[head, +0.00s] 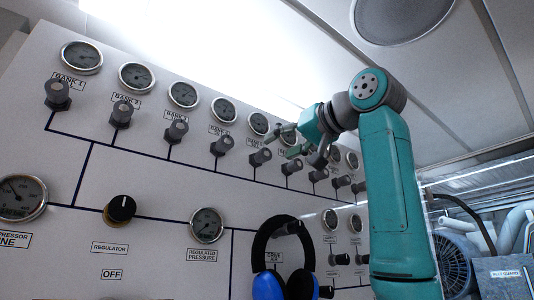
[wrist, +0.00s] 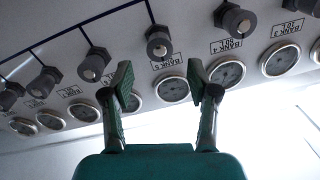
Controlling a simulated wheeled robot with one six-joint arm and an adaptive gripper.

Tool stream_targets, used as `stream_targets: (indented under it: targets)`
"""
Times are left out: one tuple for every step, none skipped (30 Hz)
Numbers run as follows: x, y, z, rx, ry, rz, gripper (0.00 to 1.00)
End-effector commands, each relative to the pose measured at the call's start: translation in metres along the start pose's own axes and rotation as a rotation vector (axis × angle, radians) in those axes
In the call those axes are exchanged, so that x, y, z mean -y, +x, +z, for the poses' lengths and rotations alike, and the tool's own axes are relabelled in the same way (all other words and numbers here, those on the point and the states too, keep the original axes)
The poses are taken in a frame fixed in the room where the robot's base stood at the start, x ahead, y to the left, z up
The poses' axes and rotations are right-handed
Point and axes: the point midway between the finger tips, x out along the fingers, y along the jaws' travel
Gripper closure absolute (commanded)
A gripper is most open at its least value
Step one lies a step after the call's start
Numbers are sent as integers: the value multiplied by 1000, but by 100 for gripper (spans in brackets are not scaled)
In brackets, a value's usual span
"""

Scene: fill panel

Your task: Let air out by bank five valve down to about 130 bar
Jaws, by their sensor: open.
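The bank five valve is a grey knob (wrist: 158,42) with a pale end, in the upper middle of the wrist view, beside its "BANK 5" label (wrist: 167,66). Its round gauge (wrist: 172,88) shows between my fingers; the needle is too small to read. In the head view, the bank five valve (head: 260,157) sits below its gauge (head: 258,123). My gripper (wrist: 160,78) is open and empty, its two green fingers apart. The knob appears beyond the fingertips, not between them. In the head view my gripper (head: 289,140) is in front of the panel, right of this valve.
The bank four valve (wrist: 238,20) and another valve (wrist: 95,64) flank it. Below on the panel are a regulator knob (head: 120,210) and a regulated pressure gauge (head: 206,225). Headphones with blue ear cups (head: 268,286) hang at the panel's lower middle.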

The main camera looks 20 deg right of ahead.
Motion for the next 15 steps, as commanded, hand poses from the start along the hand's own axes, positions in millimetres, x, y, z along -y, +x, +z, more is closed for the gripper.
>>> stream_targets:
  targets:
    - [1,10,1,3,2,-1,41]
    - [1,16,1,3,3,-2,41]
    - [1,22,1,2,2,-2,41]
    - [0,27,1,3,2,-1,41]
    - [0,31,1,2,2,0,41]
    - [1,37,1,1,2,-1,41]
    - [1,41,1,2,2,-1,41]
    - [0,44,0,2,3,-1,41]
    - [0,48,0,1,2,0,41]
    - [0,50,0,0,1,0,41]
    - [0,53,0,0,1,1,41]
    - [0,55,0,1,1,1,41]
    - [0,56,0,1,1,1,41]
    - [0,58,0,1,1,1,41]
    - [0,58,0,0,1,1,41]
